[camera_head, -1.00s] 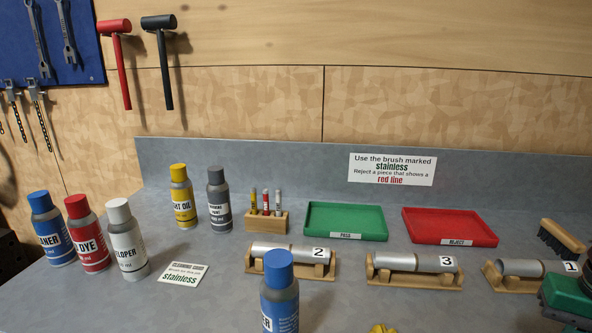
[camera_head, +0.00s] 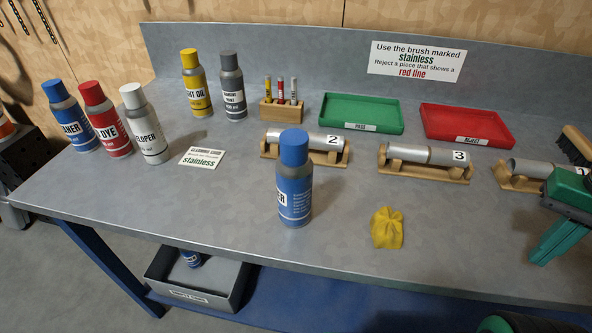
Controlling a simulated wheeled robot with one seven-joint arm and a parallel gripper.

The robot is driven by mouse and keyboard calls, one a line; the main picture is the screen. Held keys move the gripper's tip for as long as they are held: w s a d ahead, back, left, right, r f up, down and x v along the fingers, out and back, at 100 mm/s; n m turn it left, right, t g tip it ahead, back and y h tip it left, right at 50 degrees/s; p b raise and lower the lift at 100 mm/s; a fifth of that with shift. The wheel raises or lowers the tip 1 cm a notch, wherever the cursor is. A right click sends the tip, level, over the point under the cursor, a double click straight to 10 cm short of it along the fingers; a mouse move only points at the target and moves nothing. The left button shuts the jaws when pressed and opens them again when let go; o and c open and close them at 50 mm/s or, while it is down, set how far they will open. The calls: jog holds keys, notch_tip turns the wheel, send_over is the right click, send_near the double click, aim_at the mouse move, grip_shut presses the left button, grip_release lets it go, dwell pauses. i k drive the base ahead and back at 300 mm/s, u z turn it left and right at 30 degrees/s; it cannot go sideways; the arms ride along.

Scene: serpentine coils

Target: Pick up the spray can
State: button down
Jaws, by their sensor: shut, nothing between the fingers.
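Several spray cans stand upright on the grey bench. A blue can (camera_head: 294,185) stands alone near the front middle. At the left are a blue cleaner can (camera_head: 70,120), a red dye can (camera_head: 105,122) and a white developer can (camera_head: 143,128). Further back are a yellow light oil can (camera_head: 196,85) and a grey can (camera_head: 231,88). My green gripper (camera_head: 541,258) is at the right edge, fingers pointing down and left, shut and empty. It is well to the right of the lone blue can and apart from every can.
A yellow crumpled cloth (camera_head: 387,228) lies right of the lone can. Numbered metal tubes on wooden cradles (camera_head: 425,162) stand behind it. Green (camera_head: 362,113) and red (camera_head: 467,124) trays are at the back. Below, a grey bin (camera_head: 200,282) holds a blue can.

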aim_at(294, 185)
jog(key=u, duration=0.55)
jog(key=k, duration=1.1)
jog(key=z, duration=0.65)
